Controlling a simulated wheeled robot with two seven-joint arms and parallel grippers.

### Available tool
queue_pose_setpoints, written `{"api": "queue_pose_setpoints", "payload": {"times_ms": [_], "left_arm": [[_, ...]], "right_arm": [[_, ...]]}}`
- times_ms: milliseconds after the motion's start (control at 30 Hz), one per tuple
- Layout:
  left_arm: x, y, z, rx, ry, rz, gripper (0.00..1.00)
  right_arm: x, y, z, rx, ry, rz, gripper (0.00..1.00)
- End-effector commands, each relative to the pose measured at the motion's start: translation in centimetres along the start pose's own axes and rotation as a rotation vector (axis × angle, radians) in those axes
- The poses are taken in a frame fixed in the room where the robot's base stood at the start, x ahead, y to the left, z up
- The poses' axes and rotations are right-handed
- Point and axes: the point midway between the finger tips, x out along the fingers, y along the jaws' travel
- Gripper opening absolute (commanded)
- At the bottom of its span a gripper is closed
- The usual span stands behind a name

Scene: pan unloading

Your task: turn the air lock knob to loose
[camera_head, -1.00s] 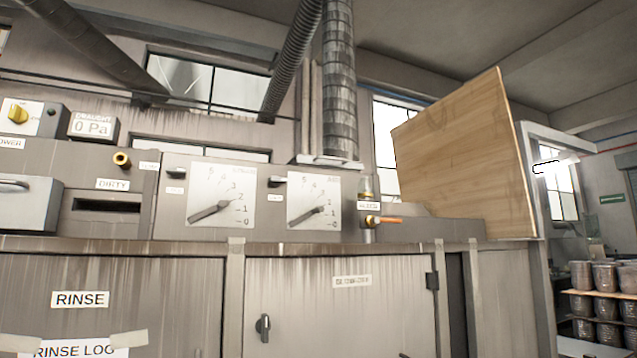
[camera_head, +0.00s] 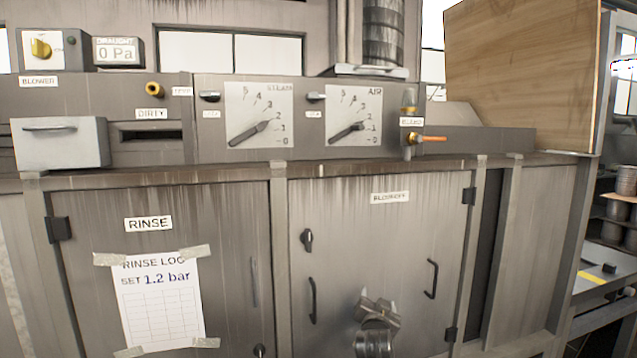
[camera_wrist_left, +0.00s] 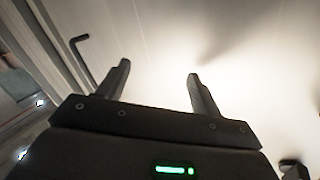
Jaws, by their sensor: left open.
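The air lock knob (camera_head: 316,97) is a small dark horizontal lever on the grey panel, left of the AIR gauge (camera_head: 353,115). A small label sits under it, too blurred to read surely. My left gripper (camera_head: 378,308) is low in the head view, in front of the BLOWOFF door and well below the knob, not touching it. In the left wrist view, my left gripper (camera_wrist_left: 157,78) has its two fingers apart with nothing between them, facing a pale surface. The knob does not show clearly there. My right gripper is not in view.
A similar lever (camera_head: 209,97) sits left of the STEAM gauge (camera_head: 259,115). A brass valve with an orange handle (camera_head: 430,138) stands right of the AIR gauge. The counter edge (camera_head: 320,170) juts below the panel. The BLOWOFF door (camera_head: 390,240) has a latch and handles.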

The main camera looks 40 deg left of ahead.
Motion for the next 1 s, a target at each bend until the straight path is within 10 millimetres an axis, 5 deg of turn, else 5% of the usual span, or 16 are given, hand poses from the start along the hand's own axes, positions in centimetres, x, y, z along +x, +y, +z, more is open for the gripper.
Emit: {"api": "queue_pose_setpoints", "payload": {"times_ms": [33,100,200,333,600,1000], "left_arm": [[-0.3,-3.6,-6.6,-0.045,0.057,-0.048,0.65],[-1.3,-8.1,-13.5,-0.099,0.124,-0.111,0.65],[-3.8,-14.8,-22.5,-0.187,0.216,-0.196,0.65],[-7.1,-22.6,-31.3,-0.283,0.311,-0.328,0.65],[-9.8,-30.2,-38.4,-0.329,0.336,-0.556,0.65],[-9.4,-32.4,-39.9,-0.330,0.332,-0.595,0.65]], "right_arm": [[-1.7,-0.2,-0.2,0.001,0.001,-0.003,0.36],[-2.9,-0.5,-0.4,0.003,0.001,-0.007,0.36],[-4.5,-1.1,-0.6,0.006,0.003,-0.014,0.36],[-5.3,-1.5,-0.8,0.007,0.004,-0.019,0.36],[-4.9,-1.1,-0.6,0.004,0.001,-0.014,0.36],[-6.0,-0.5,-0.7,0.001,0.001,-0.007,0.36]]}}
